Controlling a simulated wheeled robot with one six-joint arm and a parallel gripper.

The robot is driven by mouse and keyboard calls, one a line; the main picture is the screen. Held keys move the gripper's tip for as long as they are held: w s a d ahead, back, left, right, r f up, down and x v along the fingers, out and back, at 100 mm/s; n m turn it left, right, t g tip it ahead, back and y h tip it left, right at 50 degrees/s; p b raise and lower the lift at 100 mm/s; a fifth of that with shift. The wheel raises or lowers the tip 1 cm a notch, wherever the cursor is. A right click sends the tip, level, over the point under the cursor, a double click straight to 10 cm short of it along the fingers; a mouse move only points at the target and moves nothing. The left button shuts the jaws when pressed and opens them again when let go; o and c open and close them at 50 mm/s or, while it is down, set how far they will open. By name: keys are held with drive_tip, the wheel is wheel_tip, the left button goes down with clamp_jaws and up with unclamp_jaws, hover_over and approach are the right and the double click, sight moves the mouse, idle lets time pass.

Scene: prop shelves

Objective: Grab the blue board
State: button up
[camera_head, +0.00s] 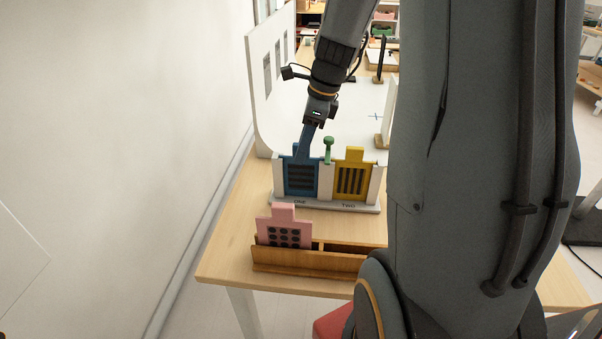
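The blue board (301,181) stands upright in the left slot of a white holder (325,204), above the label "ONE". It has dark horizontal bars and a tab at its top. My gripper (304,147) points down at the tab of the blue board, at or against it. The fingertips are small and partly merge with the board, so I cannot tell whether they are closed on it.
A yellow board (352,178) stands in the right slot above "TWO", with a green knob (328,144) between the slots. A pink board (284,228) stands in a wooden rack (305,261) in front. A white panel (270,70) rises behind left. My arm hides the table's right side.

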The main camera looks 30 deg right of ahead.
sight(301, 172)
drive_tip(key=shift+p+x, duration=0.5)
drive_tip(key=shift+x, duration=2.15)
clamp_jaws()
drive_tip(key=shift+r, duration=0.15)
